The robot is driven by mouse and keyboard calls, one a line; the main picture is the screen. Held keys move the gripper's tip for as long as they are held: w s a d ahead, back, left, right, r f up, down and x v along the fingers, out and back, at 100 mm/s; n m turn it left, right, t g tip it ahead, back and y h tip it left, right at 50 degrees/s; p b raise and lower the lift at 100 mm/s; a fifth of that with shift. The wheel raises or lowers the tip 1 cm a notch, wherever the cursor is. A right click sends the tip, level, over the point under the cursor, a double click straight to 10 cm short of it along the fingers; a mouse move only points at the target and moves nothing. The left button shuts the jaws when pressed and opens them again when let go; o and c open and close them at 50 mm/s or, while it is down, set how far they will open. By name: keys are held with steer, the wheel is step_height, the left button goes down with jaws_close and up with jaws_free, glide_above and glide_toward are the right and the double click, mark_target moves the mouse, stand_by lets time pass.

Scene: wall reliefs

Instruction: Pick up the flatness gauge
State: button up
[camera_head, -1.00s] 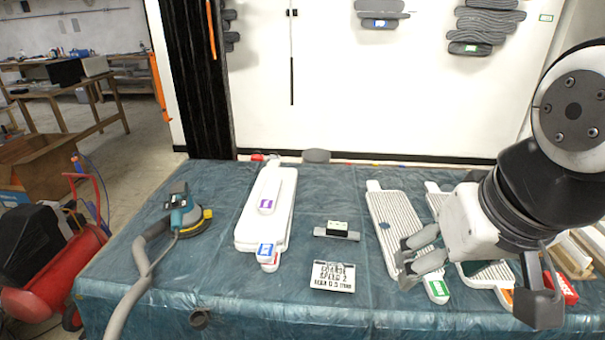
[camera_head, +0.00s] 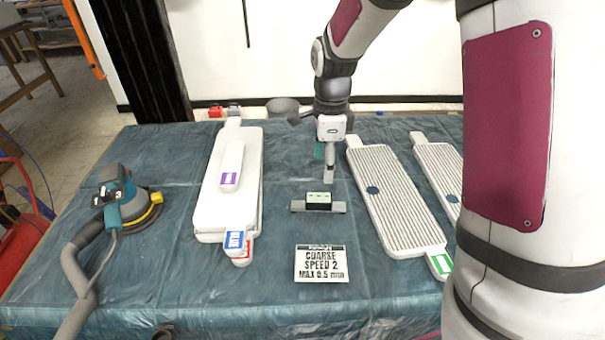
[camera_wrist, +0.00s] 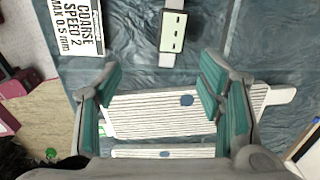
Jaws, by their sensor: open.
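The flatness gauge (camera_head: 318,202) looks like a small dark block with a pale green top on a flat grey bar. It lies on the teal-covered table, between the white panels and the ribbed panels. In the wrist view the gauge (camera_wrist: 173,32) is at the top centre, beyond my fingertips and not between them. My gripper (camera_head: 328,165) hangs pointing down in the head view, just behind and slightly right of the gauge. In the wrist view my gripper (camera_wrist: 162,85) is open and empty, its teal-padded fingers spread above a ribbed panel.
A printed card (camera_head: 321,263) lies in front of the gauge. Ribbed panels (camera_head: 392,195) lie to the right, and stacked white panels (camera_head: 212,205) to the left. A sander (camera_head: 125,200) with a hose sits at the far left. The cover around the gauge is clear.

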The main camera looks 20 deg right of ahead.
mark_target(319, 197)
steer(key=shift+m, duration=0.6)
steer(key=f, duration=0.3)
steer(key=w+f, duration=0.1)
steer(key=f, duration=0.3)
steer(key=w+f, duration=0.1)
steer(key=f, duration=0.2)
steer(key=shift+f, duration=0.4)
steer(key=f, duration=0.5)
steer(key=shift+w+a, duration=0.2)
steer(key=shift+w, duration=0.05)
steer(key=c, duration=1.4)
steer(key=shift+o, duration=0.2)
steer(key=shift+r, duration=0.1)
